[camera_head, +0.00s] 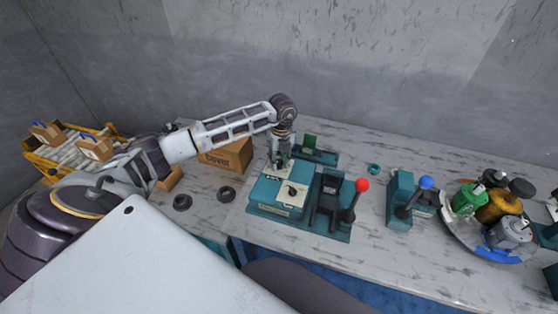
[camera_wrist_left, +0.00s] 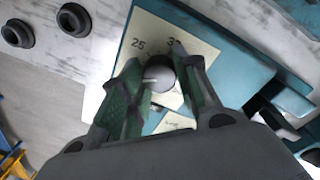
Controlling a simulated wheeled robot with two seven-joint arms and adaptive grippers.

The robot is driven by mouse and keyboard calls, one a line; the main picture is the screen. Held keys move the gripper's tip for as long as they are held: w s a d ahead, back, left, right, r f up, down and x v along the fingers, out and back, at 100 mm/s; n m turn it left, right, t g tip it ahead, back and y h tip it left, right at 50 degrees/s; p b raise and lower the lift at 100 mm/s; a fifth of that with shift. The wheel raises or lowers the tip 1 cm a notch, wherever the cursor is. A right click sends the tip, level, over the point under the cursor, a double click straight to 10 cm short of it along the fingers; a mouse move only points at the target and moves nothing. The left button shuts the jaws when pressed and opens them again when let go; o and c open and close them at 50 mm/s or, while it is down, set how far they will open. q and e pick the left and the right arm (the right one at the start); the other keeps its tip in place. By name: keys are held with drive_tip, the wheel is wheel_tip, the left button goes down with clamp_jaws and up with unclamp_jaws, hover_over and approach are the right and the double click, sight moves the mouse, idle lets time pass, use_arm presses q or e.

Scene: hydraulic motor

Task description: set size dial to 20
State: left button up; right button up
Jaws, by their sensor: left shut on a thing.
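A teal machine (camera_head: 268,192) with cream dial plates stands on the marble table. In the left wrist view, a dark round dial knob (camera_wrist_left: 160,80) with a white pointer line sits on a cream plate (camera_wrist_left: 150,32). The numbers 25 and what looks like 32 show beyond it; other markings are hidden. My left gripper (camera_head: 280,162) comes down over the rear of the machine. In the left wrist view its green-padded fingers (camera_wrist_left: 162,88) are on both sides of the knob, shut on it. A second dial (camera_head: 292,191) sits on the front plate. My right gripper is not in view.
A red-knobbed lever (camera_head: 362,186) rises at the machine's right. A blue-knobbed lever unit (camera_head: 426,183) and a round tray (camera_head: 484,251) with motor parts stand farther right. A cardboard box (camera_head: 228,156) and black rings (camera_head: 226,194) lie to the left.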

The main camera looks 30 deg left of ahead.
sight(281, 161)
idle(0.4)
use_arm(q)
drive_tip(key=o, duration=1)
drive_tip(key=shift+o, duration=0.2)
wheel_tip(281, 161, up, 12)
drive_tip(key=shift+w+d, duration=0.2)
drive_tip(key=shift+w, duration=0.1)
idle(0.4)
